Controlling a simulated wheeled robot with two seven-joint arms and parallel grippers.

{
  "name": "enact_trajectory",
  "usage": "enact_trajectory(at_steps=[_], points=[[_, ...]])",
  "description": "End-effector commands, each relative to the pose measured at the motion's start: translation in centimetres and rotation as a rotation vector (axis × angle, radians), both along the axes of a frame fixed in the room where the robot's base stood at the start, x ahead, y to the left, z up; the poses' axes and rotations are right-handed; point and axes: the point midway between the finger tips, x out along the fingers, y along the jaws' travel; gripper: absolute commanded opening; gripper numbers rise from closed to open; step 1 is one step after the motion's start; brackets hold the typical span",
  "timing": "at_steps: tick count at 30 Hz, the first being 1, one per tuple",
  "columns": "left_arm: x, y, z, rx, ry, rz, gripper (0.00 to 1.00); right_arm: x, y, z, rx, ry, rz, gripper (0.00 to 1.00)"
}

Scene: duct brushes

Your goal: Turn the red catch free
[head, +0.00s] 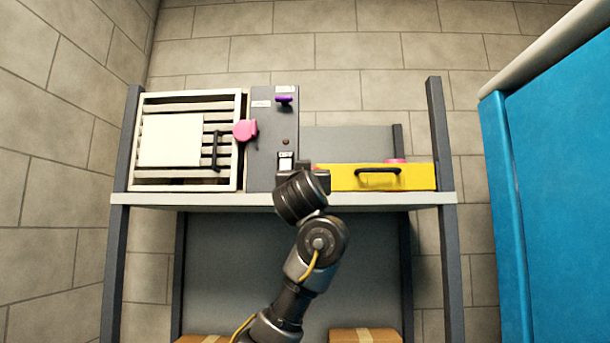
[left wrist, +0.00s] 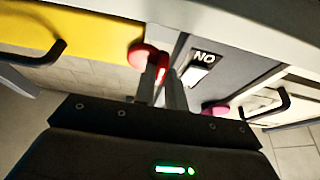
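The red catch (left wrist: 144,54) is a round disc with a small tab, beside the end of the yellow box (left wrist: 80,28). In the head view only a sliver of red (head: 315,166) shows, and my gripper and wrist hide the rest. My left gripper (head: 303,165) is up at the shelf by the left end of the yellow box (head: 345,178). In the left wrist view its two fingers (left wrist: 164,78) stand close together with the red tab between them, so it looks shut on the catch. My right gripper is in neither view.
Left of my gripper are a grey panel with a purple knob (head: 284,100) and white switch (head: 285,160), a pink catch (head: 245,130), and a slatted grille (head: 187,184) with a black handle. The shelf edge (head: 230,199) runs below. A blue body (head: 560,180) stands at right.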

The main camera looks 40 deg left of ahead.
Motion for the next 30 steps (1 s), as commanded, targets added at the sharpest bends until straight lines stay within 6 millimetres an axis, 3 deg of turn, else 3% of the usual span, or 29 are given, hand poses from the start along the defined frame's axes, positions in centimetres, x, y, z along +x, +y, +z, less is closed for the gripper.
enact_trajectory(at_steps=[3, 16, 24, 30], points=[[0.0, 0.0, 0.0, 0.000, 0.000, 0.000, 0.00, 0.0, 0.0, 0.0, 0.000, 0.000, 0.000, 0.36], [0.1, -0.1, -0.3, -0.059, -0.045, -0.001, 0.00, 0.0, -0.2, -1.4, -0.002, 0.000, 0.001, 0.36], [0.1, -0.3, -0.3, -0.221, -0.166, -0.002, 0.00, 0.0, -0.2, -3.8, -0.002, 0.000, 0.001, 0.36], [0.2, -0.4, 0.0, -0.372, -0.280, -0.002, 0.00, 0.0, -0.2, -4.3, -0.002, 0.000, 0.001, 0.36]])
